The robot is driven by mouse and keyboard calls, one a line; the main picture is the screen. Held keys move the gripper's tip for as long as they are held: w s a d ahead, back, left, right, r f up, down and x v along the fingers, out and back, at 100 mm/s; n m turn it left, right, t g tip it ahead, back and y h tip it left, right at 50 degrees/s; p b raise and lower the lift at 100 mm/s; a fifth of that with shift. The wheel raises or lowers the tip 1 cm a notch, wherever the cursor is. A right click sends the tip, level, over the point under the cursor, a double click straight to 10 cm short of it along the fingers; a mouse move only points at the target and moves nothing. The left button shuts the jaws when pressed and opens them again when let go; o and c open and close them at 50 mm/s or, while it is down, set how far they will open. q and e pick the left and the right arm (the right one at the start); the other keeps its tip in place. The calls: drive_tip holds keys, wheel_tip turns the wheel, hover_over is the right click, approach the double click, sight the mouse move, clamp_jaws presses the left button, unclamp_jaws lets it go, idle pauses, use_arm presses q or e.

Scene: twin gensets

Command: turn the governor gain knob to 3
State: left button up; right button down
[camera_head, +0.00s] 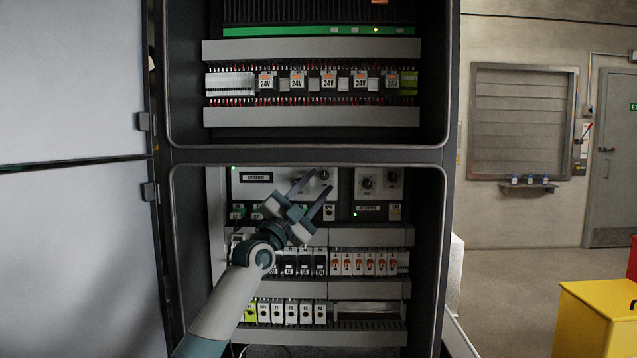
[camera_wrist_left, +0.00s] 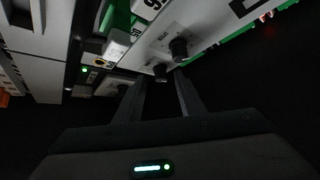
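The white governor panel (camera_head: 257,190) is at the upper left of the lower cabinet bay. Two dark round knobs sit on its right part, a left one (camera_head: 297,175) and a right one (camera_head: 324,174). Their labels and pointer settings are too small to read, so I cannot tell which is gain. My left gripper (camera_head: 316,185) is open and empty, with its fingers just in front of and below these knobs. In the left wrist view, one knob (camera_wrist_left: 160,70) appears between the fingertips (camera_wrist_left: 160,78) and another (camera_wrist_left: 179,48) lies beyond. Contact cannot be told. My right gripper is not in view.
A second panel with two knobs (camera_head: 367,182) is to the right. Rows of breakers (camera_head: 290,264) lie below, partly behind my left arm. The cabinet's frame (camera_head: 300,156) surrounds the bay. The open grey door (camera_head: 75,240) stands at left. A yellow box (camera_head: 597,320) is at lower right.

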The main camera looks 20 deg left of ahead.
use_arm(q)
drive_tip(key=shift+w+d+r, duration=0.2)
drive_tip(key=shift+w+r, duration=0.15)
drive_tip(key=shift+w, duration=0.25)
clamp_jaws()
drive_tip(key=shift+n, duration=0.3)
